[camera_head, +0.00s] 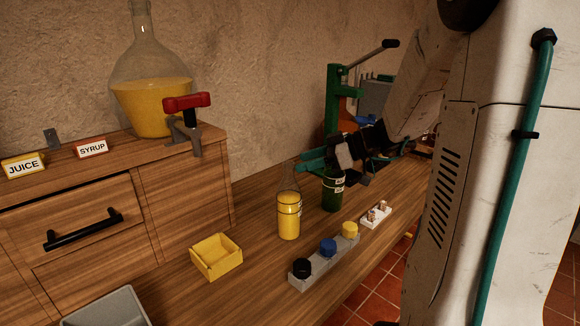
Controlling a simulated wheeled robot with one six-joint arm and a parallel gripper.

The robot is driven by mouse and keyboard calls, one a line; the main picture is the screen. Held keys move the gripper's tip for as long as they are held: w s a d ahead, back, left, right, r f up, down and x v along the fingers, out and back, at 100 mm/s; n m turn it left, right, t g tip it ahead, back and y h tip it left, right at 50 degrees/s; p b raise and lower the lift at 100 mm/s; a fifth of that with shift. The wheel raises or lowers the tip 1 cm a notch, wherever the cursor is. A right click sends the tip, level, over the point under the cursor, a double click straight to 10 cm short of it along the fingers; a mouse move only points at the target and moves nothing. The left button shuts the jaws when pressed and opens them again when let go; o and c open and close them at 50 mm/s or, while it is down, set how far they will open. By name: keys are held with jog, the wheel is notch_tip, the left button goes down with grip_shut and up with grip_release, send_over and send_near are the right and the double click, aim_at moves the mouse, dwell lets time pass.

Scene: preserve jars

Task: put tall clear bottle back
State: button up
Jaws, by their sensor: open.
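A tall clear bottle (289,214) with yellow contents and a pale band stands upright on the wooden counter. Its clear neck rises above the yellow fill. A dark green bottle (333,194) with a light label stands just behind it to the right. My gripper (323,164) is open, over the dark green bottle's upper part and to the right of the clear bottle's neck. The gripper partly hides the dark bottle's top. I see nothing held. Whether the gripper touches either bottle, I cannot tell.
A yellow tray (216,257) and a grey block with black, blue and yellow caps (327,250) stand nearby. A small white rack (376,215) is at the right. A green lever press (332,98) stands behind. A big jug (152,100) sits on the drawer cabinet (90,220).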

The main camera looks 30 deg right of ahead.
jog(key=v, duration=0.4)
jog(key=s+a+m+g+h, duration=0.1)
jog(key=s+a+g, duration=0.35)
jog(key=a, duration=0.35)
jog(key=s+a+m+g+h, duration=0.1)
jog(key=s+a+m+g, duration=0.15)
jog(key=s+a, duration=0.5)
jog(key=s+a+f+m+g+h, duration=0.1)
jog(key=s+m+h, duration=0.4)
jog(key=s, duration=0.5)
jog(key=a+f+h, duration=0.1)
jog(key=h, duration=0.1)
jog(key=shift+a+h, duration=0.15)
jog(key=shift+h, duration=0.15)
